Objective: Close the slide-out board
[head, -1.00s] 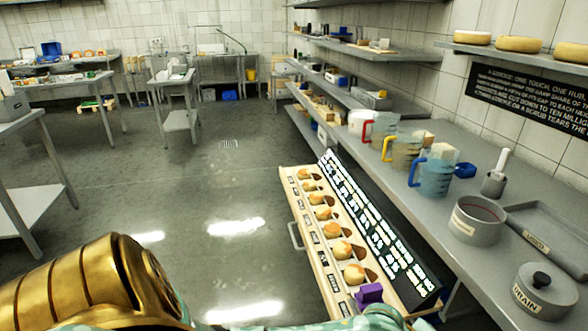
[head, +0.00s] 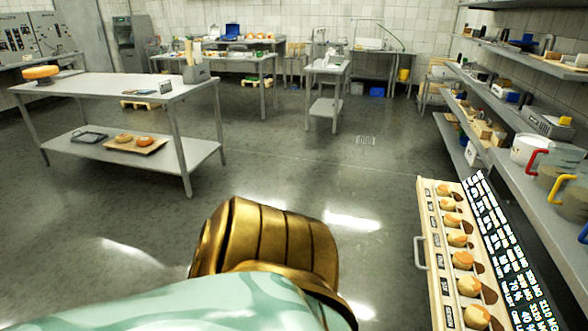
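The slide-out board (head: 433,272) is pulled out from under the right-hand counter. It is a pale wooden board with a row of small cheese pieces in hollows and small dark labels. A metal handle (head: 419,253) is on its left edge. A black panel with white writing (head: 508,262) slants up along its right side. My gold and mint-green arm crosses the bottom middle of the head view, left of the board and apart from the handle. Neither gripper can be seen.
The grey counter (head: 533,190) with jugs runs along the right wall under shelves. A steel table (head: 112,92) with a lower shelf stands at the left. A smaller table (head: 327,68) stands farther back. The floor (head: 330,180) between them is clear.

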